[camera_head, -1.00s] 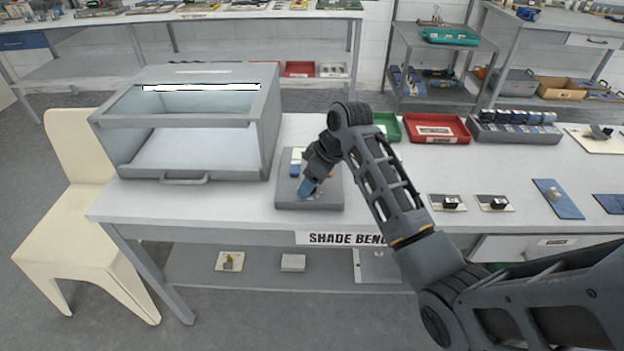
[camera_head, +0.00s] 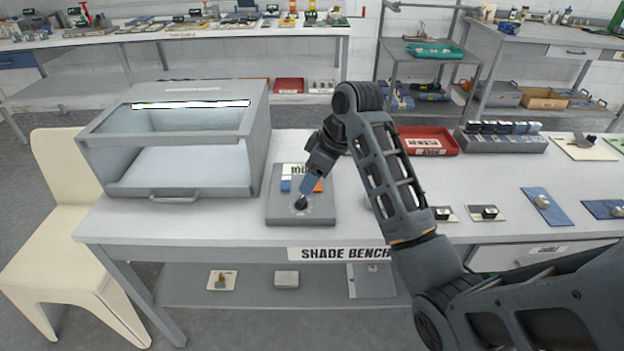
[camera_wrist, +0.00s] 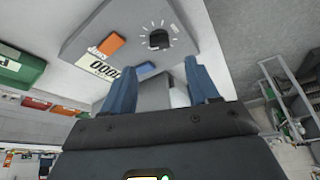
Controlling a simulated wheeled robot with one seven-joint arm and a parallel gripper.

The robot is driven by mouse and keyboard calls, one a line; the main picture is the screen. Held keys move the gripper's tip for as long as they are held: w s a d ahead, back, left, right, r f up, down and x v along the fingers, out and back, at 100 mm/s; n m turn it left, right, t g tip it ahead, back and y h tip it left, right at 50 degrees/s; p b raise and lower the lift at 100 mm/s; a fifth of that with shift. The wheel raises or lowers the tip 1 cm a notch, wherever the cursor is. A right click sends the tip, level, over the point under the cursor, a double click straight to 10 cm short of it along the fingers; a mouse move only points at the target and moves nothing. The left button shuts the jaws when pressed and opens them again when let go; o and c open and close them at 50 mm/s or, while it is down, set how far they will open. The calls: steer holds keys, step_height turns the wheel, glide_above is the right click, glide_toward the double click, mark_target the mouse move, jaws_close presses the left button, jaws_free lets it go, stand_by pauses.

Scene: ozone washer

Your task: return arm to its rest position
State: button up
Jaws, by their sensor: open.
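My gripper (camera_head: 307,190) hangs above the grey control panel (camera_head: 287,213) on the bench. In the wrist view my gripper (camera_wrist: 162,85) shows two blue fingers spread apart with nothing between them. The panel has a black round knob (camera_head: 300,203) with marks around it, a white display, an orange button (camera_head: 318,185) and a blue button (camera_head: 286,186). In the wrist view the knob (camera_wrist: 158,39) is clear of the fingers. The arm reaches in from the lower right with its elbow bent over the bench.
A red tray (camera_head: 428,140), a rack of small blocks (camera_head: 503,138) and several small boards lie to the right. A cream chair (camera_head: 62,180) stands at the left.

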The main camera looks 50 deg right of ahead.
stand_by(0.4)
steer(key=s+a+f+m+t, duration=0.1)
steer(key=s+a+f+t, duration=0.15)
steer(key=a+f, duration=0.7)
steer(key=s+a+f+m+t+h, duration=0.1)
steer(key=s+a+m+t, duration=0.15)
steer(key=s+a, duration=0.8)
steer(key=s+a+r+t, duration=0.2)
steer(key=s+r, duration=0.5)
steer(key=s, duration=0.3)
steer(key=s+a+r+t, duration=0.1)
steer(key=s+r+t, duration=0.2)
steer(key=s+r, duration=0.5)
steer(key=s+n, duration=0.1)
steer(key=s, duration=0.2)
steer(key=shift+a+r+t, duration=0.3)
steer(key=shift+a, duration=0.1)
steer(key=shift+s, duration=0.1)
